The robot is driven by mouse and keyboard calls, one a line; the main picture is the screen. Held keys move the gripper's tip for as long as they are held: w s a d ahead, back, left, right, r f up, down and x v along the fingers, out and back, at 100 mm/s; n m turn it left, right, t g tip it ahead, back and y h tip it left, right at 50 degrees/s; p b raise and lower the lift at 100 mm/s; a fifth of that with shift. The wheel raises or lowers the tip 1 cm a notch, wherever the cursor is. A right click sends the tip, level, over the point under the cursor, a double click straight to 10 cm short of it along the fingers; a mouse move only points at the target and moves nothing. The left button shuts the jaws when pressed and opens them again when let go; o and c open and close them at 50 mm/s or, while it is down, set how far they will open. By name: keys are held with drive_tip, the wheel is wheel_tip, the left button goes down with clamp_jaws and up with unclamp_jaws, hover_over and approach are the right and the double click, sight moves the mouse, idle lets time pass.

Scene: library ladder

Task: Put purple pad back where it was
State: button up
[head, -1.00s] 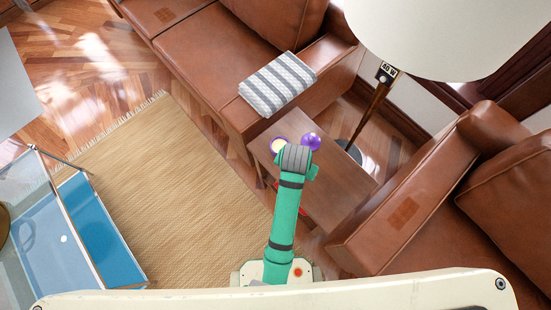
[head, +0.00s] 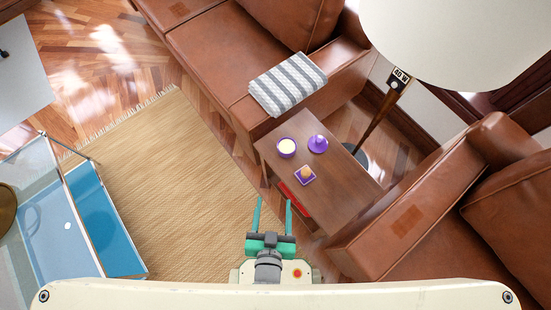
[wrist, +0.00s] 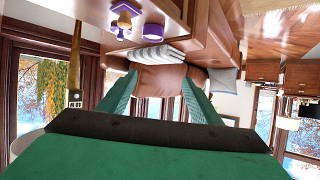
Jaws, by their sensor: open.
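The purple pad (head: 305,179) is a small square on the wooden side table (head: 345,190), near its front-left edge, with a tan knobbed object (head: 305,173) on top. Behind it on the table stand a round purple cup with a cream top (head: 286,147) and a purple cone-shaped object with a knob (head: 318,143). My gripper (head: 272,203) is open and empty, in front of the table and left of it, apart from the pad. In the wrist view its two green fingers (wrist: 157,95) are spread wide, and several purple things show at the upper left.
A red item (head: 290,197) shows under the table's front edge. A brown sofa with a striped folded blanket (head: 287,83) is behind, an armchair (head: 440,220) at right. A floor lamp (head: 385,105) stands behind the table. A glass-topped blue table (head: 100,225) is left; the rug between is clear.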

drive_tip(key=s+r+n+t, duration=0.1)
drive_tip(key=s+r, duration=0.3)
drive_tip(key=r, duration=0.4)
drive_tip(key=shift+s+a+t+y, duration=0.2)
drive_tip(key=shift+a+t+y, duration=0.15)
drive_tip(key=shift+t, duration=0.35)
drive_tip(key=shift+s+d+r, duration=0.2)
drive_tip(key=shift+s+d, duration=0.2)
drive_tip(key=shift+d, duration=0.4)
